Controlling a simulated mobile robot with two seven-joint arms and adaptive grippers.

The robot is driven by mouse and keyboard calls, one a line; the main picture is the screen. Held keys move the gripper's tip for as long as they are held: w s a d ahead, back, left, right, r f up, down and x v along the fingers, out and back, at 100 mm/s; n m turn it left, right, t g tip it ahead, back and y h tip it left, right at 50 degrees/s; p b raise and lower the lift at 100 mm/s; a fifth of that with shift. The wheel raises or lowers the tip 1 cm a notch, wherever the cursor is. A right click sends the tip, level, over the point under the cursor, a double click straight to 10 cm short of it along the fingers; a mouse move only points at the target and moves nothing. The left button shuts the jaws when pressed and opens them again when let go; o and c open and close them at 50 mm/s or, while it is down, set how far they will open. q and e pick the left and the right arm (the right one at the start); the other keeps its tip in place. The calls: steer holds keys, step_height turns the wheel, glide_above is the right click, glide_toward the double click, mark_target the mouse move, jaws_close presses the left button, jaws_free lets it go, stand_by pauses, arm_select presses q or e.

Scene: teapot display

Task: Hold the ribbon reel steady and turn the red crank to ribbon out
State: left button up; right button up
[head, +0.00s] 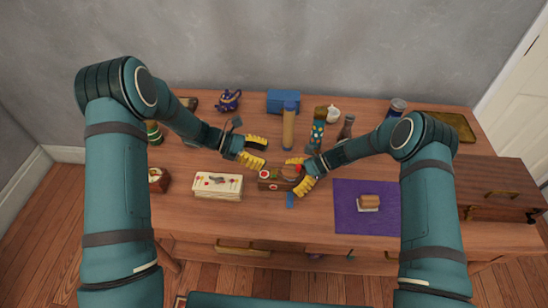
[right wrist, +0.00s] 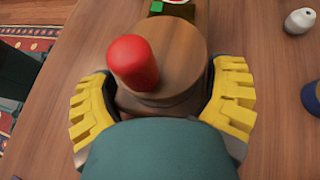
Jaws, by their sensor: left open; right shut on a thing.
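The ribbon reel (head: 272,185) is a small dark wooden block with red and white marks, near the front middle of the table. A blue strip of ribbon (head: 290,201) lies at its front right. The red crank (head: 298,168) is at its right end. In the right wrist view, the crank's red knob (right wrist: 134,64) stands on a round wooden disc (right wrist: 185,60). My right gripper (head: 299,174) is shut on this crank, its yellow fingers on both sides of the disc (right wrist: 160,100). My left gripper (head: 260,150) is open and empty, above and left of the reel, apart from it.
A white decorated box (head: 217,187) is left of the reel. A purple mat (head: 350,220) with a small brown block is at right. A wooden chest (head: 500,175) fills the right end.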

arm_select(q)
steer(key=shift+a+r, duration=0.15)
steer(key=shift+a, duration=0.15)
arm_select(e)
steer(key=shift+f, duration=0.15)
steer(key=o, duration=0.6)
